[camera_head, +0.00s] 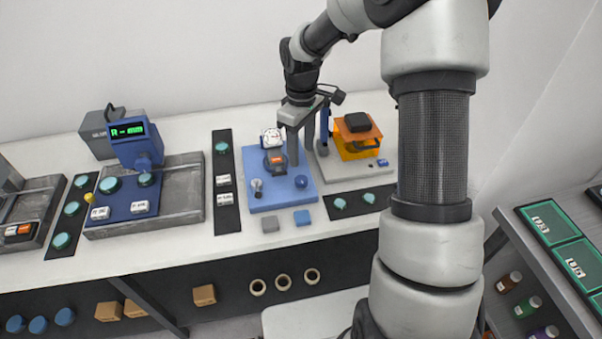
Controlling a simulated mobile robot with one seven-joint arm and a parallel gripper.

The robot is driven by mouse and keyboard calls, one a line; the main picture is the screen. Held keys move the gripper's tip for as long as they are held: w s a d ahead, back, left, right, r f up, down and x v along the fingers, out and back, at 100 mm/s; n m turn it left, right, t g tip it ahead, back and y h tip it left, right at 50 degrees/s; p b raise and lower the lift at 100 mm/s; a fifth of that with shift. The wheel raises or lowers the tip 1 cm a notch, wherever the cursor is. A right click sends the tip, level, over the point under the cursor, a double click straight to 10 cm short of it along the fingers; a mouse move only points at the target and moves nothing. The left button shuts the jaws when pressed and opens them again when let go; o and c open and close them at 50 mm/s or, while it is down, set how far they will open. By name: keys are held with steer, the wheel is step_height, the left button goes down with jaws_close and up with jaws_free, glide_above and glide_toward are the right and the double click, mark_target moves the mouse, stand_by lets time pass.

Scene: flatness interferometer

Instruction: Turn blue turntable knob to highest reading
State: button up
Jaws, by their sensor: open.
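A blue base plate (262,205) on the white bench carries a small round white dial gauge (271,138) with red marks; its reading is too small to make out. A dark part with an orange and white label sits below the dial. A round blue knob (301,181) is at the plate's right side, and a small grey lever-like part (257,188) is at its left. My gripper (301,151) points down over the back right of the plate, open and empty. Its fingers appear above and behind the blue knob, apart from it.
An orange device with a black top (357,138) stands close to the right on a grey base. A grey and a blue block (302,217) lie in front of the plate. A dark strip (226,190) and a blue instrument with a green display (135,140) are at left.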

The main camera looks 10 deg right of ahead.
mark_target(301, 179)
step_height(301, 179, down, 10)
steer(key=shift+f, duration=0.2)
steer(key=c, duration=1)
